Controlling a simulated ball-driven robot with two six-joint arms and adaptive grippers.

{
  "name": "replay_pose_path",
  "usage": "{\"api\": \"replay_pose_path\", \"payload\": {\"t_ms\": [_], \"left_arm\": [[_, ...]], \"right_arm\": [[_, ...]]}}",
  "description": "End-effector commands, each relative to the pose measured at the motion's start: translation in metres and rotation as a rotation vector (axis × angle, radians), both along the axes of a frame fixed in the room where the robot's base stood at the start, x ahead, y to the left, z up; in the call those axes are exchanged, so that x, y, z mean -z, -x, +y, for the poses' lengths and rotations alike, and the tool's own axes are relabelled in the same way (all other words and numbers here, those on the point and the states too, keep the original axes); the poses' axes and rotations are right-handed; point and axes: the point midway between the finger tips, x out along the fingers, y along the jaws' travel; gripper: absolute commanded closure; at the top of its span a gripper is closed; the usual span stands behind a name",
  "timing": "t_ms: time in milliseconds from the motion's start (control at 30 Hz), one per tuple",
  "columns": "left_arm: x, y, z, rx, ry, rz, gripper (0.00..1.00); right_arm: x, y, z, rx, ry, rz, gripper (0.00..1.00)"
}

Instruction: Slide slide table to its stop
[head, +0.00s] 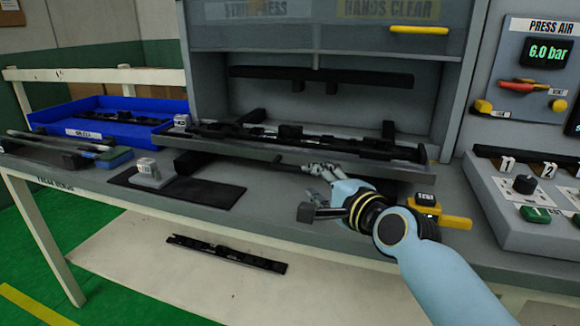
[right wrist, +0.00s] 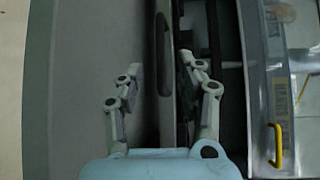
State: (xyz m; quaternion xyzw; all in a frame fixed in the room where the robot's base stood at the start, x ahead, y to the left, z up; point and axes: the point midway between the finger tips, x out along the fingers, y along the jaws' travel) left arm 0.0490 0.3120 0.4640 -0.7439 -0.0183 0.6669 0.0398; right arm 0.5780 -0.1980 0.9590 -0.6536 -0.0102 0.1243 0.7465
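The slide table (head: 405,175) is a grey tray carrying a long black trim part (head: 300,138). It sits in the press opening, its front edge protruding over the bench. My right gripper (head: 318,168) is at the front edge, right of its middle, beside a dark bar (head: 285,167). In the right wrist view the gripper (right wrist: 160,72) has its fingers apart, on either side of a grey front plate (right wrist: 166,110) with a dark slot. The left finger stands clear of it; the right one is close, and I cannot tell if it touches. My left gripper is not in view.
The guard with a yellow handle (head: 419,30) is raised above the opening. A blue bin (head: 60,115), a dark mat (head: 215,193) with a small grey block, and a button panel (head: 490,190) flank the tray. A yellow-and-black item (head: 455,222) lies near my right wrist.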

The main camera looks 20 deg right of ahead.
Motion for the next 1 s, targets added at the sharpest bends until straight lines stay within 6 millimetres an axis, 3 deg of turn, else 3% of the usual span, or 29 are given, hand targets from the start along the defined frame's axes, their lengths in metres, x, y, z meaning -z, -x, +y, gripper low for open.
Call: {"api": "replay_pose_path", "payload": {"t_ms": [100,200,400,600,833,1000], "left_arm": [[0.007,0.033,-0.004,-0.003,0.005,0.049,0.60],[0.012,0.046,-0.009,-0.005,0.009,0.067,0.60],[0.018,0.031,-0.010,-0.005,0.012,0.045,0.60],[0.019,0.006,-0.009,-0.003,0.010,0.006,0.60],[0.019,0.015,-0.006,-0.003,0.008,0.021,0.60],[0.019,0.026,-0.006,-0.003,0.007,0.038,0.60]], "right_arm": [[0.004,-0.024,0.005,-0.001,-0.001,-0.003,0.64],[0.007,-0.044,0.009,0.000,-0.001,-0.002,0.64],[0.012,-0.075,0.016,0.000,0.001,-0.001,0.64],[0.014,-0.086,0.018,0.000,0.001,0.001,0.64],[0.013,-0.087,0.018,0.000,0.001,0.000,0.64],[0.013,-0.087,0.018,0.000,0.001,0.000,0.85]]}}
